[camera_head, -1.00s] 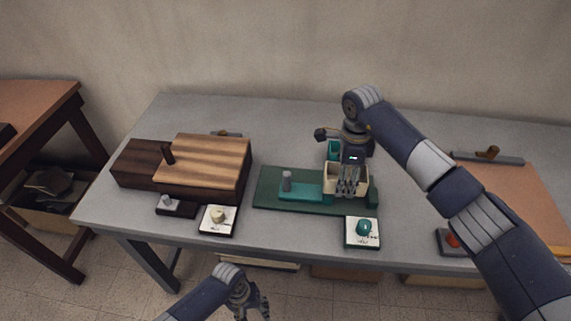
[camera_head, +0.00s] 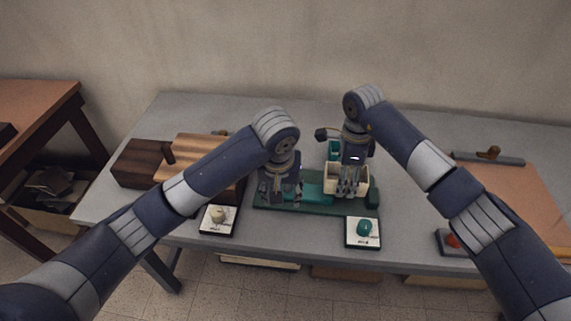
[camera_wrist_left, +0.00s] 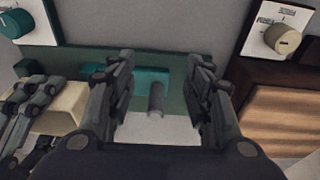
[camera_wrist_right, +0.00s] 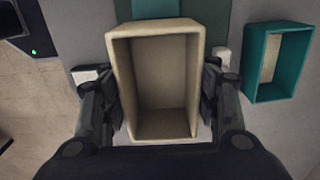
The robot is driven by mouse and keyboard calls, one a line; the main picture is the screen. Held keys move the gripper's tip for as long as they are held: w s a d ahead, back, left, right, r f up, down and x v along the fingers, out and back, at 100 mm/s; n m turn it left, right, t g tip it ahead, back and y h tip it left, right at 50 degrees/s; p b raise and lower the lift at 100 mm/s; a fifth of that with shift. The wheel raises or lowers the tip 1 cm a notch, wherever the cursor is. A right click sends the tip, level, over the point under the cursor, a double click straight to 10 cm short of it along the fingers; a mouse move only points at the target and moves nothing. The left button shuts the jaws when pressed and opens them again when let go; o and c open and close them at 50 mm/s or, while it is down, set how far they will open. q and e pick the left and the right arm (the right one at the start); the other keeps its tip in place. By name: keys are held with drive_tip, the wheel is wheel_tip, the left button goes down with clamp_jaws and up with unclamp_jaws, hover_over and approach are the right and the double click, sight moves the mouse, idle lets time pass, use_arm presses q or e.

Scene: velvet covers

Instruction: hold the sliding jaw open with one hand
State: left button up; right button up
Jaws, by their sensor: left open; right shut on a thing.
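The green base (camera_head: 322,208) of the fixture carries a teal sliding jaw (camera_head: 312,191) with an upright grey post (camera_wrist_left: 156,98). My left gripper (camera_head: 280,190) is over the jaw's left end, open, with the post between its fingers and gaps on both sides in the left wrist view. The post is hidden in the head view. My right gripper (camera_head: 347,190) is shut on an empty, open cream box (camera_wrist_right: 153,35), its fingers on opposite outer walls. The box stands at the teal jaw's right end; whether they touch is unclear.
A teal open box (camera_wrist_right: 282,28) stands behind the cream box. White cards with a teal knob (camera_head: 363,228) and a cream knob (camera_head: 217,215) lie along the front edge. A wooden block assembly (camera_head: 140,163) is at left, partly behind my left arm.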

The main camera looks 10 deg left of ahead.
use_arm(q)
drive_tip(key=w+r+t, duration=0.2)
drive_tip(key=w+r, duration=0.2)
drive_tip(key=w, duration=0.1)
drive_tip(key=x, duration=0.9)
drive_tip(key=shift+f, duration=0.25)
clamp_jaws()
drive_tip(key=shift+a, duration=0.15)
